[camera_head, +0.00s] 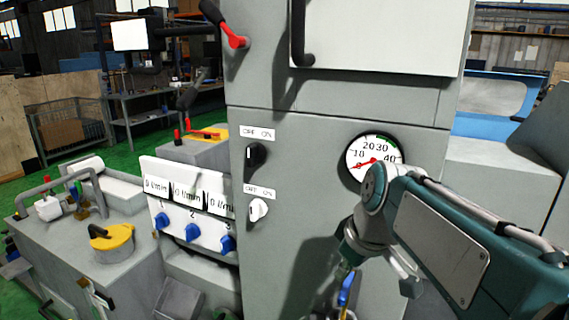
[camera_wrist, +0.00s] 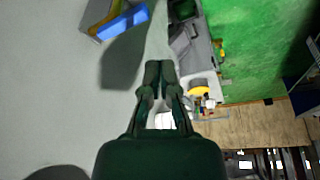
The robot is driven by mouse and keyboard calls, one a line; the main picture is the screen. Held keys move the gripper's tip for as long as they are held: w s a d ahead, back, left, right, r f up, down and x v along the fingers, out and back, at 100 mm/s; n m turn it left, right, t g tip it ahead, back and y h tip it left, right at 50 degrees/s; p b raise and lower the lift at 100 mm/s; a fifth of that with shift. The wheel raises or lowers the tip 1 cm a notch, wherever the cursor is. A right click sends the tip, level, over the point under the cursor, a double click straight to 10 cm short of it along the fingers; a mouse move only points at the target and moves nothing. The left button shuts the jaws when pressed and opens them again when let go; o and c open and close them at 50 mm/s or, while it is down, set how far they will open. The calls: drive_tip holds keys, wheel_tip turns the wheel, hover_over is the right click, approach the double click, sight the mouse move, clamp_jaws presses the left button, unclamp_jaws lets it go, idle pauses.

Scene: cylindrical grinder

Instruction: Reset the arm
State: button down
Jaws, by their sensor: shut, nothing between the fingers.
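My arm (camera_head: 440,235) reaches in from the right in the head view and bends in front of the grey machine cabinet (camera_head: 300,180). In the wrist view my gripper (camera_wrist: 159,68) is shut and empty, its dark fingers together. Its fingers are clear of the cabinet face as far as I can see; the exact gap cannot be told. I cannot make out the fingertips clearly in the head view. A blue lever (camera_head: 347,288) shows below my wrist, and it also appears at the upper left of the wrist view (camera_wrist: 124,22).
The cabinet carries a round gauge (camera_head: 374,158) partly behind my arm, a black switch (camera_head: 255,155) and a white switch (camera_head: 258,209). A flow panel with blue knobs (camera_head: 192,232) and a yellow-capped part (camera_head: 111,242) stand left. Green floor (camera_head: 125,150) lies beyond.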

drive_tip(key=s+d+f+m+t+h, duration=0.1)
drive_tip(key=s+d+f+m, duration=0.1)
drive_tip(key=s, duration=0.5)
drive_tip(key=s+d+f+m+t+h, duration=0.1)
drive_tip(key=s+d+f+m, duration=0.2)
drive_tip(key=s, duration=0.4)
drive_tip(key=f+m, duration=0.1)
drive_tip(key=m, duration=0.1)
drive_tip(key=shift+f+m, duration=0.35)
drive_tip(key=shift+m, duration=0.05)
drive_tip(key=shift+d, duration=0.1)
